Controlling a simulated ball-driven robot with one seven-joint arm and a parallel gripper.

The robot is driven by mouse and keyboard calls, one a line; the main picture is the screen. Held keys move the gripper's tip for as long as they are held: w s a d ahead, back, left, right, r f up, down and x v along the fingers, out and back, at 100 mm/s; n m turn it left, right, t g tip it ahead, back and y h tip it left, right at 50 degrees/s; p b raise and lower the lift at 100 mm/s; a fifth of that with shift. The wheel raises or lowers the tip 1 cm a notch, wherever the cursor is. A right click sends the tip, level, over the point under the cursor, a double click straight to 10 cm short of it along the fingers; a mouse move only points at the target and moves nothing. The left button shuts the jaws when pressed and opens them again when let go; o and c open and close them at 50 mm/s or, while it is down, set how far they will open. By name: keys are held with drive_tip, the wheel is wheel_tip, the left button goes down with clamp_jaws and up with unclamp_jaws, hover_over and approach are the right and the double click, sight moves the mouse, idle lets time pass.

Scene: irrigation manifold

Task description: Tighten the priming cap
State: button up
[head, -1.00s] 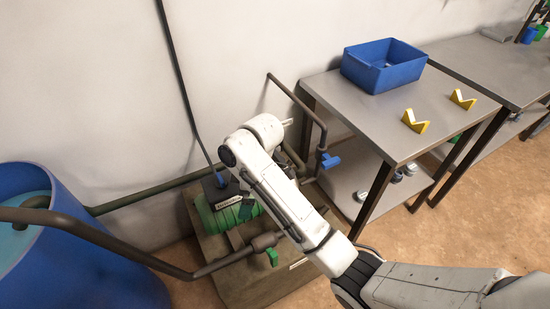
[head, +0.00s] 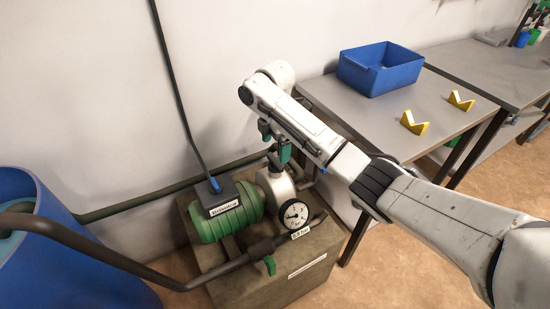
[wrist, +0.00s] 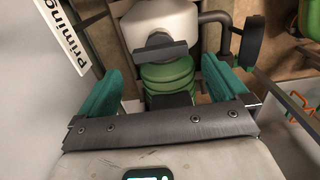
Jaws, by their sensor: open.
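The pump (head: 273,186) has a pale housing beside a green ribbed motor (head: 212,229). A dark cap with a crossbar, apparently the priming cap (wrist: 158,49), sits on the pale housing in the wrist view. In the head view the cap is hard to make out, partly hidden by my gripper. My gripper (head: 274,142) is open and empty, pointing down above the pump. Its green fingers also show in the wrist view (wrist: 160,80), spread wide to either side, with the cap a little ahead of them in the picture. No finger visibly touches it.
A round gauge (head: 294,214) faces front on the pump. A pipe with a green valve handle (head: 270,265) runs to a blue tank (head: 70,250) at left. A metal table (head: 430,135) with a blue bin (head: 380,67) and two yellow blocks stands right. A "Priming" sign (wrist: 62,35) is at wrist-view upper left.

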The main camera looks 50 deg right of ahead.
sight(275, 160)
drive_tip(key=shift+f+b, duration=0.3)
drive_tip(key=shift+f, duration=2.35)
drive_tip(key=shift+c, duration=0.3)
drive_tip(key=c, duration=0.8)
